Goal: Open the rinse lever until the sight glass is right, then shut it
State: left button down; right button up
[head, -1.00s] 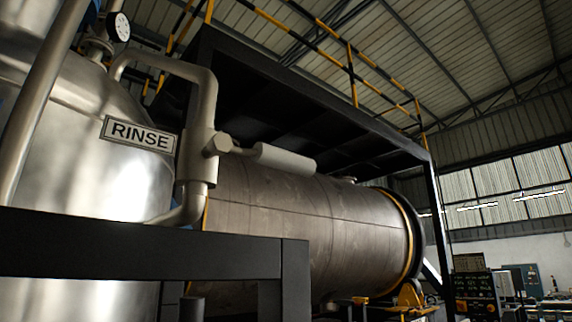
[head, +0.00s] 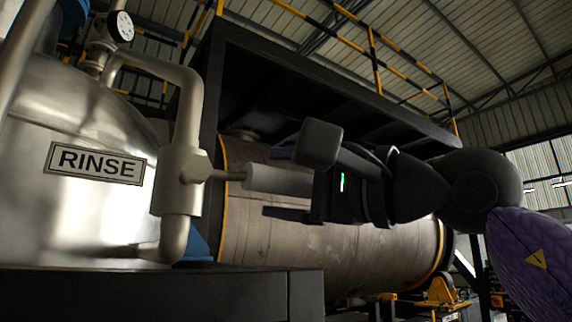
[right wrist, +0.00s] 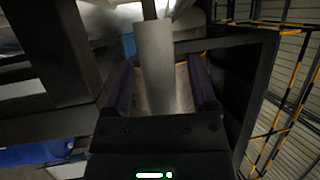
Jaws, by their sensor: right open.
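The rinse lever (head: 262,179) is a pale grey cylindrical grip on a thin stem. It points right, nearly level, from the valve body (head: 181,182) on the grey pipe. My right gripper (head: 268,184) has come in from the right, with one finger above the grip and one below. In the right wrist view, the lever's grip (right wrist: 154,60) lies between the two open fingers (right wrist: 163,88), with a gap on each side. I cannot make out a sight glass. My left gripper is out of view.
A RINSE sign (head: 97,163) hangs on the shiny steel vessel (head: 80,115) left of the valve. A round dial gauge (head: 121,27) sits above. A dark beam (head: 150,293) crosses below the valve. A large horizontal drum (head: 330,255) lies behind my gripper.

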grip_shut()
dwell(0.3)
dwell(1.1)
